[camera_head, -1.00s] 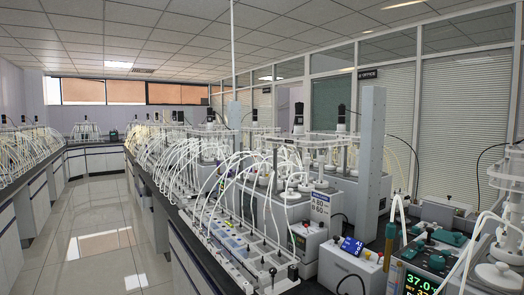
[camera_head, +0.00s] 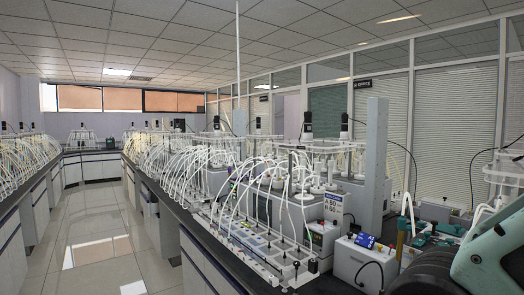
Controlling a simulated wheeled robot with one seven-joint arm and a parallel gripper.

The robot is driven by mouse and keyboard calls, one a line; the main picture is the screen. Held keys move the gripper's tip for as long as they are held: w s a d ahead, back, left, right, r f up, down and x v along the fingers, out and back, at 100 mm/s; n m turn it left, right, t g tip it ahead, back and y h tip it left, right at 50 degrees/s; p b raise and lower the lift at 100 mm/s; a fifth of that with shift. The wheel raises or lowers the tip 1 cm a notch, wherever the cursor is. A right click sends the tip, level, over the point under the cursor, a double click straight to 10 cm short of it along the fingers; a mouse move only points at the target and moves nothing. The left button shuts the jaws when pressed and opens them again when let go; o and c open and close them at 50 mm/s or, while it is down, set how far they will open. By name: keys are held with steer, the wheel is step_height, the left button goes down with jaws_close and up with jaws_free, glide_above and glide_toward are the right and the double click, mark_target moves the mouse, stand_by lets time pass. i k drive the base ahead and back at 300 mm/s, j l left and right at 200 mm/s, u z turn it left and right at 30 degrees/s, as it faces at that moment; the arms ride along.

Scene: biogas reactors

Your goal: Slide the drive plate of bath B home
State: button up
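Grey bath units with white upper frames and dark motors stand on the right bench; the nearest clear one has a white frame (camera_head: 318,148) above several white-capped bottles (camera_head: 278,182). I cannot tell which bath is B, and its drive plate cannot be singled out at this size. A pale green and black rounded link (camera_head: 488,262), which looks like part of my arm, fills the lower right corner. My gripper's fingers are not in view.
A long white rack (camera_head: 250,252) with many looping white tubes lies along the bench's front edge. A white box (camera_head: 357,262) with a blue label stands at its right. A tall grey column (camera_head: 376,165) rises behind. The aisle floor (camera_head: 97,215) at left is clear.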

mark_target(308, 141)
steer(key=i+j+u, duration=0.1)
steer(key=i+j, duration=0.4)
steer(key=i+j+u, duration=0.15)
steer(key=i+j, duration=0.3)
steer(key=i, duration=0.2)
